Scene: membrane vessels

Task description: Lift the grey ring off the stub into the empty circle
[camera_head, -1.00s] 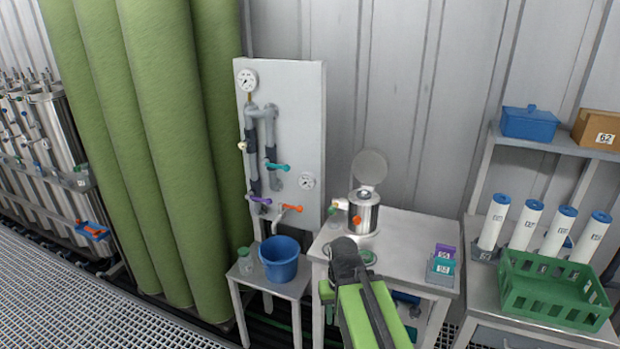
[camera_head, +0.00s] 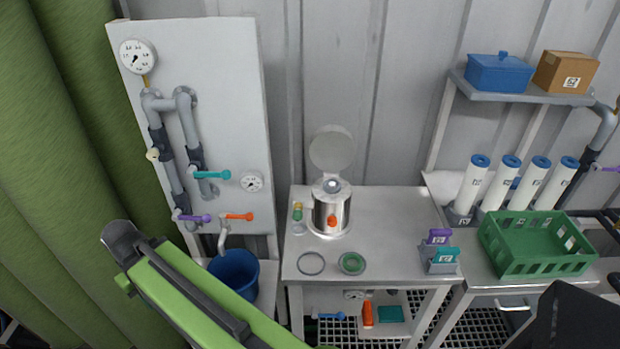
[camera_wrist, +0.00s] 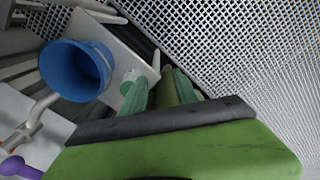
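A steel vessel (camera_head: 331,208) with its round lid raised stands on the metal table in the head view. A pale stub-like top (camera_head: 332,186) shows in its mouth; I cannot make out a separate grey ring on it. A thin grey circle (camera_head: 311,263) with a bare middle lies on the tabletop in front. My gripper (camera_wrist: 160,78) shows two green fingers apart, with nothing seen held, in the wrist view. It is away from the vessel, beside the bucket and over the floor side; my arm hides it in the head view.
A blue bucket (camera_head: 234,273) sits below the pipe panel (camera_head: 225,95), left of the table (camera_head: 390,215). Small purple and teal blocks (camera_head: 440,250) stand at the table's right. A green crate (camera_head: 535,245) and several white cartridges are farther right. The table's middle right is clear.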

